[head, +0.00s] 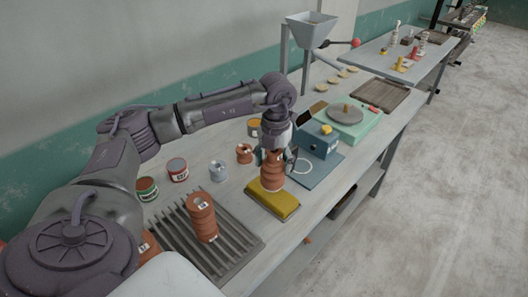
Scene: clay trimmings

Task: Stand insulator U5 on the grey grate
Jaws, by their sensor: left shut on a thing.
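My left gripper (273,157) is shut on a brown ribbed insulator (271,176), holding it upright by its top. The insulator's lower end is over the yellow pad (282,207); I cannot tell whether it touches. No label is readable on it, so I cannot tell whether it is U5. The grey grate (236,250) lies nearer, at the left front of the bench. Another brown ribbed insulator (203,220) with a white label stands on it, its label too small to read. A further brown labelled piece (148,246) is partly hidden by my arm. My right gripper is not in view.
A blue box (319,143) and a green wheel unit (350,117) stand beyond the pad. Bare slats show on the grate beside the standing insulator.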

